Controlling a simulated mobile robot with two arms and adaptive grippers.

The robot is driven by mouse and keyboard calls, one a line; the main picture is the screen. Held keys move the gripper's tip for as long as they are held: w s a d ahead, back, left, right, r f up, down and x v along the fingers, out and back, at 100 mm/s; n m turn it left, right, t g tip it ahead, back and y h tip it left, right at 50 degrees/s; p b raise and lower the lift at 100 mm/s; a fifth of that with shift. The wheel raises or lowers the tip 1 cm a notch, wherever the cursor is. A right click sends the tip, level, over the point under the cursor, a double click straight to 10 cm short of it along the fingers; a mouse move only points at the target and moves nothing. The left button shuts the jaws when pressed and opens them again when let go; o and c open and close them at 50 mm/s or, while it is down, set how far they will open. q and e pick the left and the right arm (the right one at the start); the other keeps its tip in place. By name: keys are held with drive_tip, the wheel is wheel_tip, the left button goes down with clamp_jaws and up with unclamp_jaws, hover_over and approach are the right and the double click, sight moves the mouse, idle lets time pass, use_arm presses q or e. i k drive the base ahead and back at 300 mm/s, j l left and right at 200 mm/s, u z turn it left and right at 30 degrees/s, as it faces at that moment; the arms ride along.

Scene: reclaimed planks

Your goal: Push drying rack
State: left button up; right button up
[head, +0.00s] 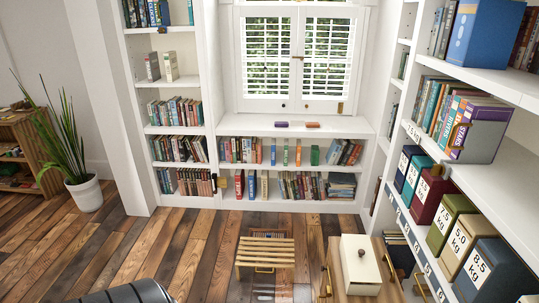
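A small light-wood slatted rack (265,251), which looks like the drying rack, stands in the lower middle of the head view. Its parallel slats run left to right. A brass-coloured handle shape shows at its front edge, and small pale cutlery-like shapes show just below it. Behind its far edge is a small patterned item (268,233), too small to make out. Neither of my grippers shows, so nothing is seen touching the rack.
A wooden cabinet (385,286) with a white lidded box (360,265) stands right of the rack. Tall white shelves with books and weight-marked boxes (452,222) line the right. A potted plant (85,193) stands left. Plank floor (170,245) is clear left of the rack.

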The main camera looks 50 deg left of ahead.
sight(241, 248)
drive_tip(key=u, duration=1.6)
drive_tip(key=i+z, duration=0.1)
drive_tip(key=z, duration=0.35)
